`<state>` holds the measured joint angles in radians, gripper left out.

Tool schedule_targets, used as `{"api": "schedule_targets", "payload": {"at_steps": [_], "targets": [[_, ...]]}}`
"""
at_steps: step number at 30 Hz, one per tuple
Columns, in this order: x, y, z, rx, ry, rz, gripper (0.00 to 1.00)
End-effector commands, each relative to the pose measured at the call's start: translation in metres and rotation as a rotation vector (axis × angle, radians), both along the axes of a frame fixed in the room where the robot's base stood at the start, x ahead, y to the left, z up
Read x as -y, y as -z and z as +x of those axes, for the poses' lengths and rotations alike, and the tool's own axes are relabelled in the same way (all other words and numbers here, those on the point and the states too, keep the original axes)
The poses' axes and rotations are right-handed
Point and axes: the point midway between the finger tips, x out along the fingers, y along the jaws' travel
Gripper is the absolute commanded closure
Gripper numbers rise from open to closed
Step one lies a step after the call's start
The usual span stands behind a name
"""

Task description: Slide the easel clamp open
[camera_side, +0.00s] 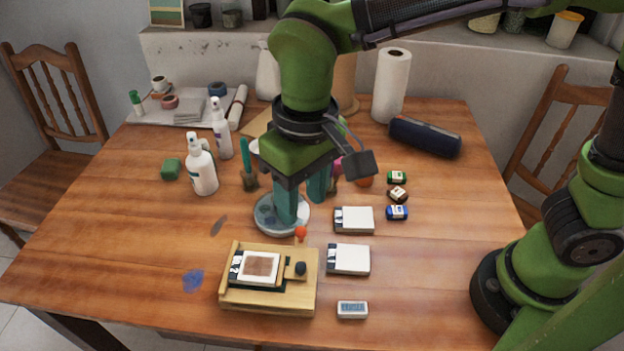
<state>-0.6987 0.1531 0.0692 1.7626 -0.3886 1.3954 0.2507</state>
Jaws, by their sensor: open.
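A small wooden easel (268,301) lies near the front of the table. It bears a white-edged card with a brown patch (259,267). A clamp with a dark round knob (300,268) sits to the right of the card. I cannot tell from this view how far the clamp is from the card's edge. My gripper (301,207) points down behind the easel, above a round pale dish (264,216). Its teal fingers are apart and hold nothing that I can see. The gripper hides part of the dish and the things behind it.
White blocks (349,259) and a small grey box (352,309) lie right of the easel. White spray bottles (201,168) stand at left. Small paint jars (397,212), a dark roll (425,137) and a paper towel roll (391,85) are at right. The front left is mostly clear.

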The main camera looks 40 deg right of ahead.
Motion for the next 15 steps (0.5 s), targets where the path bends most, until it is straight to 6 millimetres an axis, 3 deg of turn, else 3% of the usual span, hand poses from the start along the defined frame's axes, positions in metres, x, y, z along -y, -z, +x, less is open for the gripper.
{"api": "schedule_targets", "payload": {"at_steps": [2,4,7,11,15], "targets": [[-0.01,-0.004,0.004,-0.012,0.038,-0.028,0.55],[-0.008,-0.014,0.007,-0.009,0.084,-0.034,0.55],[-0.005,-0.01,0.003,-0.026,0.116,-0.048,0.55],[-0.005,0.006,0.003,-0.025,0.116,-0.049,0.55],[-0.004,0.034,0.003,-0.028,0.115,-0.051,0.55]]}}
